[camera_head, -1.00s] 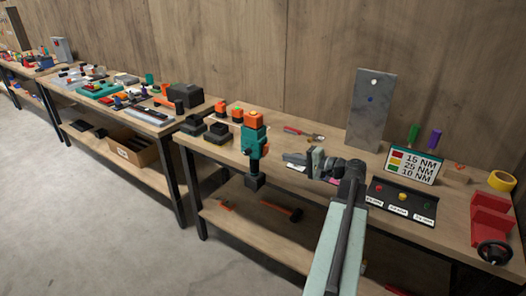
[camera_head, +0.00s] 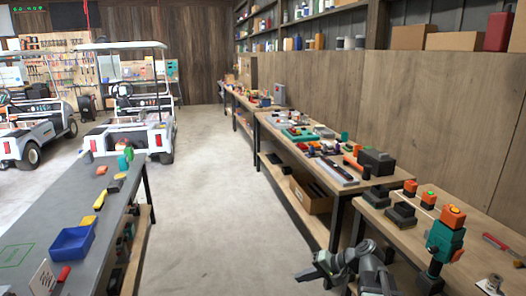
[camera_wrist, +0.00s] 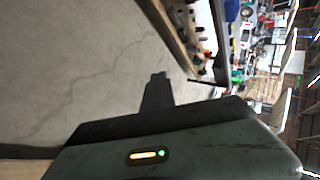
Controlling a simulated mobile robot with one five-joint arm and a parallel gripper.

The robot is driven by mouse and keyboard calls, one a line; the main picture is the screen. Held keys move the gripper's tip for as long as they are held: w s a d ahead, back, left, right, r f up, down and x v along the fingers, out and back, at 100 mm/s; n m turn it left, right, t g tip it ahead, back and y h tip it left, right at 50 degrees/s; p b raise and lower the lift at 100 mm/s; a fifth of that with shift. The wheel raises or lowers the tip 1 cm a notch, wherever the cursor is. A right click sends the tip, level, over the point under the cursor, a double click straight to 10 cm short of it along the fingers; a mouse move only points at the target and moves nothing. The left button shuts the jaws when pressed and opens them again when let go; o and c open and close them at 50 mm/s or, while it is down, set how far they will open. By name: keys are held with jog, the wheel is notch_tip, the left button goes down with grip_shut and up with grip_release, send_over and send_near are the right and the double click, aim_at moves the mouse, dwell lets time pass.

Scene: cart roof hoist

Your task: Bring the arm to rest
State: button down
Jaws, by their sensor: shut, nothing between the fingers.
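My gripper (camera_head: 312,270) is low in the head view, over the aisle floor just left of the right-hand workbench. Its fingers point left and are shut with nothing between them. My arm rises from the bottom edge behind it. In the wrist view, the dark gripper (camera_wrist: 158,90) reaches up over bare concrete, apart from any object. The wrist picture is turned on its side.
A teal and orange power tool (camera_head: 445,240) stands on the near right workbench (camera_head: 490,265). A grey table (camera_head: 40,210) with a blue bin (camera_head: 72,241) is at left. Golf carts (camera_head: 130,100) stand behind. The aisle floor (camera_head: 215,200) between is clear.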

jog(key=s+a+f+n+g+h, duration=0.3)
jog(key=s+a+f, duration=0.2)
jog(key=a, duration=0.2)
jog(key=s+d+f+h, duration=0.1)
jog(key=s+d+h, duration=0.1)
jog(key=d+h, duration=0.1)
jog(key=s+d+f+g+h, duration=0.1)
jog(key=s+d+h, duration=0.1)
jog(key=d, duration=0.4)
jog(key=shift+s+d+f+n+h, duration=0.25)
jog(key=shift+f+n+h, duration=0.15)
jog(key=shift+h, duration=0.2)
